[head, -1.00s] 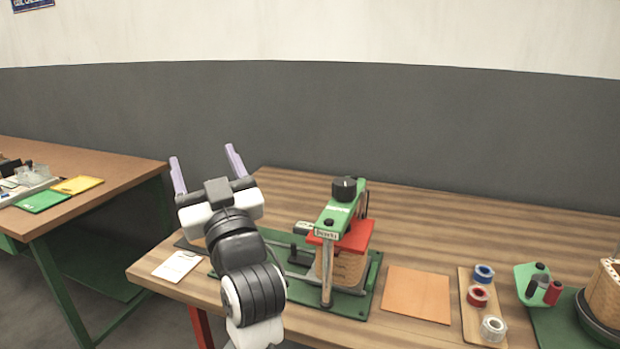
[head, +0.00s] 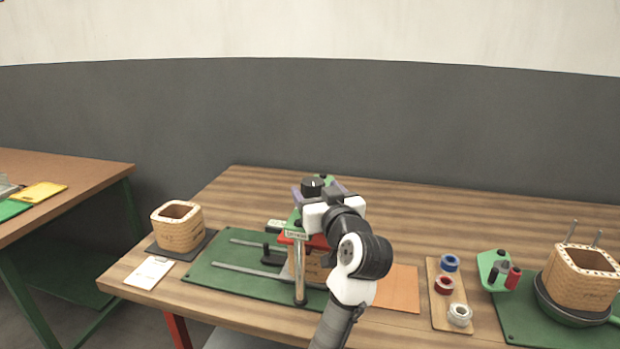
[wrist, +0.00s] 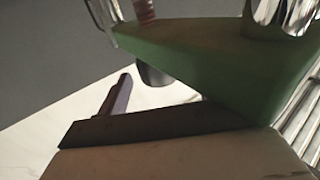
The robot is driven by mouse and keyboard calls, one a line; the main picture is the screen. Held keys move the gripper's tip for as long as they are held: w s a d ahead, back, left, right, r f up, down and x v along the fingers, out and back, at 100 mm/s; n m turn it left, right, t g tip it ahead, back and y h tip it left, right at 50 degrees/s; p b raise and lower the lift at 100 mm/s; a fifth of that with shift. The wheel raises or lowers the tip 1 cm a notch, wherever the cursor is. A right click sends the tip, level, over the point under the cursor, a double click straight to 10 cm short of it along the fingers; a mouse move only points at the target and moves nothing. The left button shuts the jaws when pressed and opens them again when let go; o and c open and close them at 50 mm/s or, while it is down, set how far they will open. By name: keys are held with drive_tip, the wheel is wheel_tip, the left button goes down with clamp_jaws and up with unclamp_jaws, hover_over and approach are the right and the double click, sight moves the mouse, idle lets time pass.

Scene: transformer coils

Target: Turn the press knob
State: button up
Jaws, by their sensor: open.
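The press stands on a green base plate (head: 225,284) with a red plate and a wooden coil block (head: 313,268) under its green arm. Its black knob (head: 312,187) sits on top, with a small light mark. My gripper (head: 313,192) is open at knob height, coming in from the right; a purple finger shows just left of the knob. My wrist hides much of the press arm. In the wrist view, which looks upside down, one purple finger (wrist: 116,100) is beside the dark knob (wrist: 153,74) and the green press arm (wrist: 215,60), with a gap visible. Contact cannot be told.
A wooden coil block (head: 178,232) and a clipboard (head: 149,272) are at the left. To the right lie an orange sheet (head: 400,290), a tray with tape rolls (head: 444,285), a green tool (head: 494,268) and another coil (head: 580,275) with pins.

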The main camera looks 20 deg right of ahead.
sight(310, 182)
drive_tip(key=w, duration=0.5)
drive_tip(key=shift+p, duration=0.4)
drive_tip(key=c, duration=1)
drive_tip(key=shift+n+y, duration=0.4)
drive_tip(key=shift+y, duration=0.3)
